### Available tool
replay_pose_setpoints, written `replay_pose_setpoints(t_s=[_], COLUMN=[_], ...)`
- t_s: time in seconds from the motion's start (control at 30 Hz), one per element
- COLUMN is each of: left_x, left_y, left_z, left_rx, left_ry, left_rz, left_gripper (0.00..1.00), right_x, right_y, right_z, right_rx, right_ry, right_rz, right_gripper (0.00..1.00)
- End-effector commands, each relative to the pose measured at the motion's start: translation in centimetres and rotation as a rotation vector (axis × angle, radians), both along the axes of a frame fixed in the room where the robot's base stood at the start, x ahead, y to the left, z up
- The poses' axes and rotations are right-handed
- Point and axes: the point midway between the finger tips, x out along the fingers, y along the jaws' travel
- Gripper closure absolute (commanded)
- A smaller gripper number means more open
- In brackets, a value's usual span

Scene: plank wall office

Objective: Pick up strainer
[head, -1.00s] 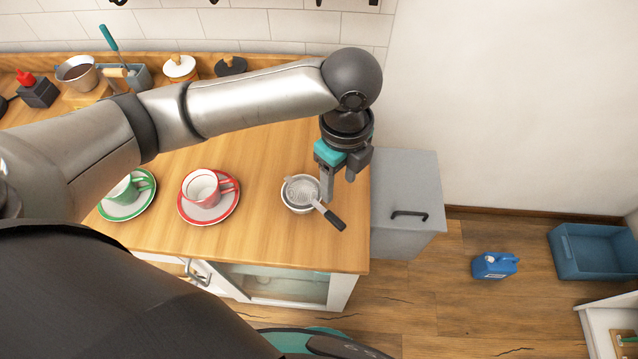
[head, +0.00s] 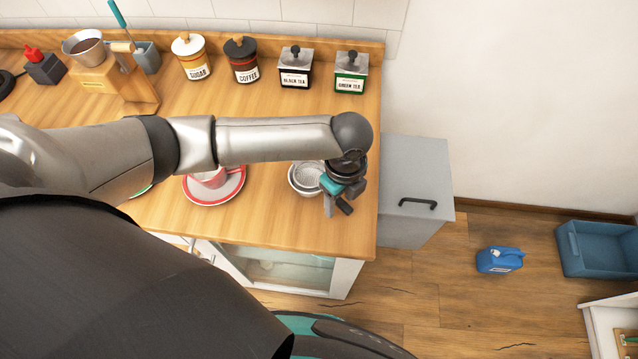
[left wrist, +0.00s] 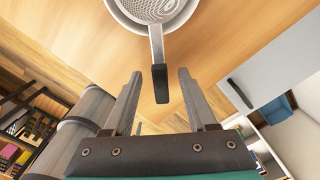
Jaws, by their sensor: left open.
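The strainer (head: 308,176) has a metal mesh bowl and a dark handle, and rests on a small white bowl (head: 293,184) near the right end of the wooden counter. In the left wrist view the strainer's black handle (left wrist: 160,84) points toward my left gripper (left wrist: 157,75). The handle end lies between the two open fingertips, with a gap on each side. In the head view my left gripper (head: 338,206) is over the handle and hides part of it. My right gripper is not in view.
Several canisters, including the green tea one (head: 350,72), line the back. A grey cabinet (head: 415,175) stands right of the counter.

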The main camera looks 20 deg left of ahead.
Motion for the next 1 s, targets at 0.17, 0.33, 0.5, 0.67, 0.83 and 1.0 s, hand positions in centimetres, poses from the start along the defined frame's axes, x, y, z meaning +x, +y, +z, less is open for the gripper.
replay_pose_setpoints(t_s=[0.17, 0.33, 0.5, 0.67, 0.83, 1.0], left_x=[0.0, 0.02, 0.03, 0.03, 0.04, 0.06], left_y=[0.02, 0.01, 0.02, 0.03, 0.04, 0.04], left_z=[-0.6, -0.55, -0.52, -0.51, -0.5, -0.49], left_rx=[0.0, 0.0, 0.0, 0.0, 0.0, 0.0], left_ry=[-0.001, -0.001, -0.001, -0.001, -0.001, -0.002], left_rz=[-0.001, -0.001, -0.001, -0.001, 0.0, 0.0], left_gripper=[0.43, 0.47, 0.66, 0.84, 1.0, 1.0], right_x=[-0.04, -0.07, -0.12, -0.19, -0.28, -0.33], right_y=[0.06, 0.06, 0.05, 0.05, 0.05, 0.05], right_z=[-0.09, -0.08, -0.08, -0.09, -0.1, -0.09], right_rx=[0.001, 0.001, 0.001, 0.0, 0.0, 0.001], right_ry=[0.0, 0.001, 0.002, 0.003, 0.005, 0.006], right_rz=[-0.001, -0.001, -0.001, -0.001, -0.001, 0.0], right_gripper=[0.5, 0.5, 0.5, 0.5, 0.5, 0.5])
